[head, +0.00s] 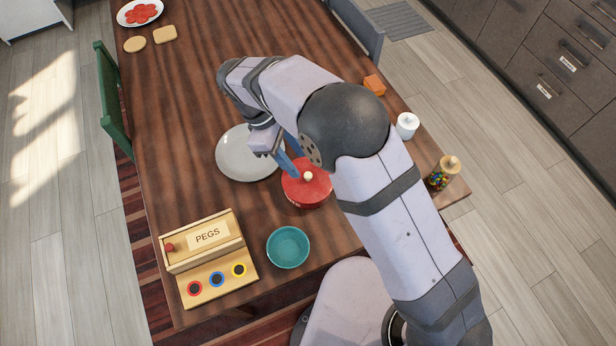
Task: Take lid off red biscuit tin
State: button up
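The red biscuit tin (306,194) stands on the table with its red lid (296,177) on it. A pale round knob (308,176) sits in the middle of the lid. My gripper (300,167) is above the far side of the lid, its blue fingers pointing down toward the knob. The fingers look spread apart, with nothing between them. The knob is just beside the nearer fingertip; whether they touch cannot be told. My arm hides part of the area to the right of the tin.
A grey plate (235,165) lies left of the tin, partly under my gripper. A teal bowl (288,247) and a PEGS box (203,240) stand in front. A white jar (407,125), a candy jar (441,177) and an orange block (374,85) are right. The table's left middle is clear.

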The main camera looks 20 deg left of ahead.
aim_at(305, 174)
jog(key=shift+d+p+x, duration=0.25)
jog(key=shift+p+x, duration=0.8)
jog(key=shift+x, duration=1.2)
jog(key=shift+w+d+f, duration=0.1)
jog(key=shift+f, duration=0.45)
jog(key=shift+c, duration=0.3)
grip_shut()
